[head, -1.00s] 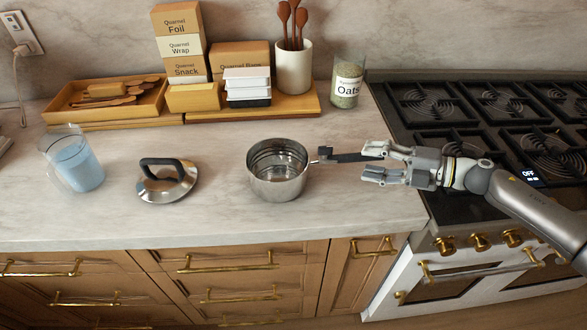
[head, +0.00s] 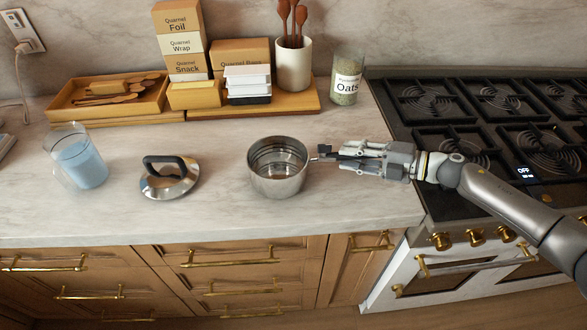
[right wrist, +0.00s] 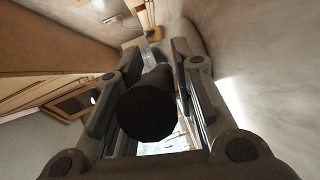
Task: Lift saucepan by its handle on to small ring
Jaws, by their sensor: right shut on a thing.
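The steel saucepan (head: 278,183) stands upright on the marble counter, left of the stove, with no lid on it. Its dark handle (head: 328,151) points right toward my right gripper (head: 350,153). My right gripper is shut on the handle. In the right wrist view the dark round end of the handle (right wrist: 148,113) sits between the two fingers. The stove (head: 480,110) on the right carries several black grates over spiral rings, such as the ring (head: 548,148) near the front right. I cannot tell which ring is the small one. My left gripper is not in view.
The saucepan's lid (head: 168,178) lies left of it, and a glass of blue liquid (head: 80,163) is farther left. Counter in front is clear.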

